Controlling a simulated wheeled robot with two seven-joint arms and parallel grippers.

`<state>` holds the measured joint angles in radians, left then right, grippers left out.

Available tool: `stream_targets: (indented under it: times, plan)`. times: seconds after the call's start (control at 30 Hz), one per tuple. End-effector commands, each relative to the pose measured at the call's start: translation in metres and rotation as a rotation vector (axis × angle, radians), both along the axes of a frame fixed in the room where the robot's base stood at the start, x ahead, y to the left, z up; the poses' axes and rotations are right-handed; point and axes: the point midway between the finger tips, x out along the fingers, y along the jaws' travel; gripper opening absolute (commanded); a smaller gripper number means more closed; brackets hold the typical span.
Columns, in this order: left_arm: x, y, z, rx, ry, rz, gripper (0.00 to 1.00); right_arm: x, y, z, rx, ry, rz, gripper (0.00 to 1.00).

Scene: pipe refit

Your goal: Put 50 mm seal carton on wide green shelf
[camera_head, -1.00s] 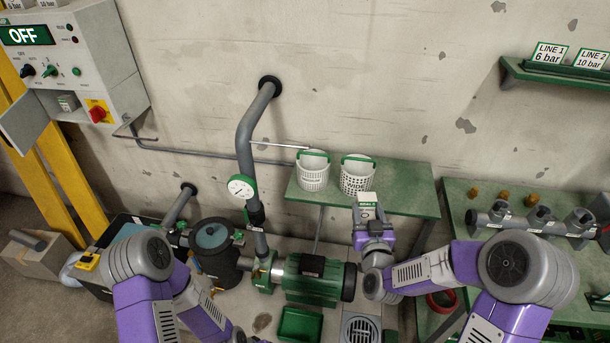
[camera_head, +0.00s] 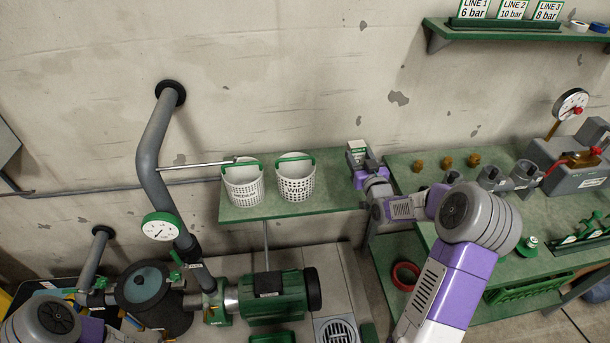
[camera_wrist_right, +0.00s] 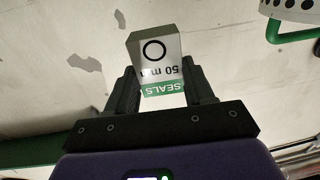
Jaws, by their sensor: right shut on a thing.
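The 50 mm seal carton is a small white box with a green band (camera_head: 357,148). In the right wrist view its face (camera_wrist_right: 158,60) shows a black ring, "50 mm" and "SEALS" upside down. My right gripper (camera_head: 362,166) is shut on it, with a dark finger on either side. It holds the carton in front of the wall, near the right end of a green shelf with two baskets (camera_head: 330,203). A second long green shelf (camera_head: 500,33) is higher on the wall at right.
Two white perforated baskets (camera_head: 243,186) (camera_head: 296,181) stand on the lower shelf. Line signs (camera_head: 512,10) and tape rolls fill parts of the upper shelf. A green workbench (camera_head: 405,182) with a pipe manifold and several brass pieces is at right. A pump (camera_head: 275,298) is below.

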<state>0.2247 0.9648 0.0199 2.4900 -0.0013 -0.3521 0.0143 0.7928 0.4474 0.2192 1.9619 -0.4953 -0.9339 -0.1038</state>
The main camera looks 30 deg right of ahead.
Motion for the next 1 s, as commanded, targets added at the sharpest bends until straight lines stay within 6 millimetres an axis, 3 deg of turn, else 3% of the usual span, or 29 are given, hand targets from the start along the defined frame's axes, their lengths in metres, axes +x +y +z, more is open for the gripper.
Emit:
stream_targets:
  times: [0.23, 0.47, 0.7, 1.0]
  plan:
    - [0.0, 0.0, -0.015, 0.0, 0.001, 0.0, 0.43, -0.001, -0.004, -0.047, 0.003, 0.001, -0.004, 0.22]
    - [0.0, 0.0, -0.02, 0.0, 0.001, 0.0, 0.43, -0.001, -0.003, -0.066, 0.002, 0.0, -0.003, 0.22]
    - [0.0, 0.0, -0.03, 0.0, 0.0, 0.0, 0.43, -0.001, -0.003, -0.098, 0.002, 0.001, -0.002, 0.22]
    - [0.0, 0.0, -0.03, 0.0, 0.0, 0.0, 0.43, -0.001, -0.003, -0.099, 0.001, -0.001, -0.002, 0.22]
